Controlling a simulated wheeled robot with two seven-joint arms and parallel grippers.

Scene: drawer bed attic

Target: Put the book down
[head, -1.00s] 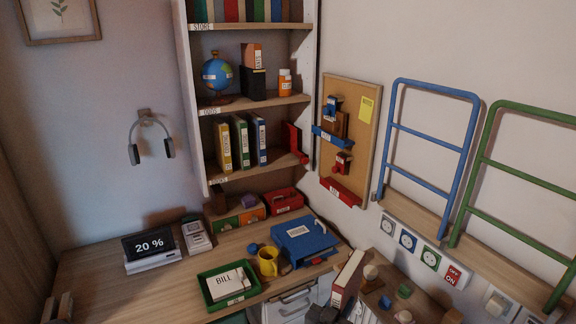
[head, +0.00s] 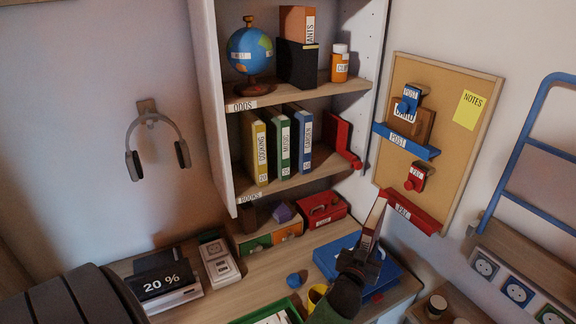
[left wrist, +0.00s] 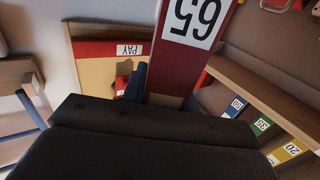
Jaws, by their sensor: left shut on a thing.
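A dark red book (head: 374,222) with a pale page edge stands upright in my left gripper (head: 358,262), in front of the wall and above the desk. In the left wrist view the book (left wrist: 180,70) shows its spine with a white label reading 65, upside down. My left gripper (left wrist: 150,115) is shut on it; the fingertips are mostly hidden there. The shelf marked BOOKS (head: 285,186) holds a yellow book (head: 254,150), a green book (head: 279,145) and a blue book (head: 301,140). My right gripper is not in view.
A red L-shaped piece (head: 340,138) stands right of the blue book, with a gap between them. The shelf above holds a globe (head: 249,52). A corkboard (head: 462,130) with red and blue ledges is to the right. A blue box (head: 335,255) is on the desk below.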

